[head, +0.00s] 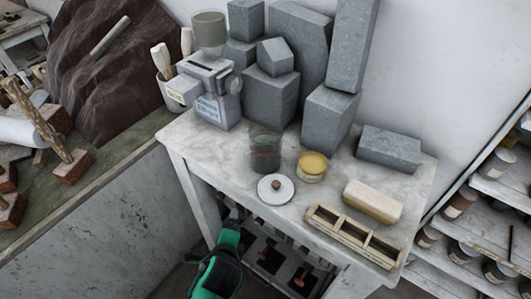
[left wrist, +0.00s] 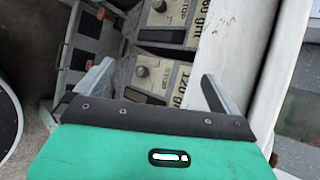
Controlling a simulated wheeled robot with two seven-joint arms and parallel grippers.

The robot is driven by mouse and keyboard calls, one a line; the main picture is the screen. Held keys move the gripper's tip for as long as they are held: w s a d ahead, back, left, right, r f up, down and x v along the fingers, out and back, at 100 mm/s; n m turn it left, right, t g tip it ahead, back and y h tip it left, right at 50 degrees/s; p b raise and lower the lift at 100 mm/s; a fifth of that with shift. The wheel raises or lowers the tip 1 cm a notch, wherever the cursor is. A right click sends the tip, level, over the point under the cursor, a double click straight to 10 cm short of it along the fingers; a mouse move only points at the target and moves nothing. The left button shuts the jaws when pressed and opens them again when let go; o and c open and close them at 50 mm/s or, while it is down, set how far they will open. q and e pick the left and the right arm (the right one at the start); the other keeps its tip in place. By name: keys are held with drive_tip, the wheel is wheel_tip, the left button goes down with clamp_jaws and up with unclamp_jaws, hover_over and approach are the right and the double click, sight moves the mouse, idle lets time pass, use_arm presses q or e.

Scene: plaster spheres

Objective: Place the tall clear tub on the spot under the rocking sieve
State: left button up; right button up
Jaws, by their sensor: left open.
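My right gripper is not in view.
A round white lid (head: 275,188), a yellow tin (head: 312,167), a cream block (head: 372,201) and a wooden divided tray (head: 352,236) sit near the tub. Grey stone blocks (head: 330,118) crowd the back. Grit-labelled boxes (left wrist: 150,78) lie beneath the gripper.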

use_arm(q)
wheel_tip(320, 180, up, 12)
drive_tip(key=m+t, duration=0.2)
drive_tip(key=m, duration=0.1)
drive_tip(key=m+t+h, duration=0.1)
drive_tip(key=m+t, duration=0.4)
drive_tip(key=m, duration=0.7)
approach(263, 148)
drive_tip(key=w, duration=0.3)
drive_tip(key=w+p, duration=0.1)
drive_tip(key=w, duration=0.4)
drive_tip(key=shift+w+f, duration=0.3)
drive_tip(key=shift+w+d+r+p, duration=0.15)
drive_tip(key=shift+w+r+p, duration=0.05)
drive_tip(key=shift+w+p, duration=0.35)
drive_tip(key=w, duration=0.1)
drive_tip(key=w+p, duration=0.1)
drive_tip(key=w, duration=0.1)
drive_tip(key=shift+w+d+r, duration=0.25)
drive_tip(key=shift+d+r, duration=0.05)
drive_tip(key=shift+w+f, duration=0.15)
drive_tip(key=shift+w, duration=0.3)
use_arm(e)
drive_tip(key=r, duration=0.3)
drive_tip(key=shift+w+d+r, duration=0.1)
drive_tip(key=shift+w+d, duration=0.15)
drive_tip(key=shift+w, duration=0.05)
use_arm(q)
drive_tip(key=shift+s, duration=0.1)
